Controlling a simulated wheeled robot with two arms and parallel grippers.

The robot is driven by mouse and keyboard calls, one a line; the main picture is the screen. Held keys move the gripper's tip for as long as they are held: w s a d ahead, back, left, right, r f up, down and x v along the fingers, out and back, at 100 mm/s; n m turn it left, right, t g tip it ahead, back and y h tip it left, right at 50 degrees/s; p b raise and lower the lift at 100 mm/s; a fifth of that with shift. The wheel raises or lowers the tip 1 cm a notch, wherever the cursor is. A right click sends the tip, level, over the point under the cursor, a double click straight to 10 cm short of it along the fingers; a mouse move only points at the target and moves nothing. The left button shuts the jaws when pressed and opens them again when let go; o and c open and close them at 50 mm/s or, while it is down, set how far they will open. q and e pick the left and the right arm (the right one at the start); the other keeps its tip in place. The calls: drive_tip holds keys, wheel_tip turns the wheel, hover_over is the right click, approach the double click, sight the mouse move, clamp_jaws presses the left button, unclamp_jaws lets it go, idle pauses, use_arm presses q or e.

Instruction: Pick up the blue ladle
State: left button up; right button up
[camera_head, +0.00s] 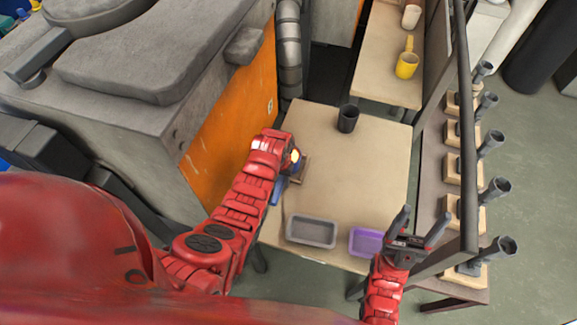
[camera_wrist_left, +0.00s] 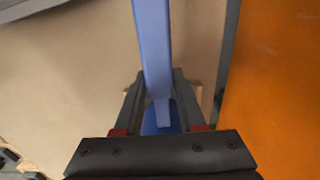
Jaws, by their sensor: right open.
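The blue ladle (camera_head: 277,190) shows as a small strip beside the table's left edge, mostly hidden by my left arm. In the left wrist view its long blue handle (camera_wrist_left: 153,45) runs between my left fingers (camera_wrist_left: 159,82), with a wider blue part lower down, partly hidden by the gripper. The fingers close in on both sides of the handle, with no clear gap. In the head view my left gripper (camera_head: 291,165) is at the table's left side, its fingers hard to make out. My right gripper (camera_head: 420,222) is open and empty at the lower right.
The beige table (camera_head: 345,175) holds a dark cup (camera_head: 348,119), a grey tray (camera_head: 311,231) and a purple tray (camera_head: 366,242). A brown wooden piece (camera_head: 301,169) is beside my left gripper. The orange-sided oven (camera_head: 235,120) stands close left; a rack (camera_head: 468,170) stands right.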

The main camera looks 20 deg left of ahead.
use_arm(q)
clamp_jaws()
drive_tip(key=shift+r, duration=0.15)
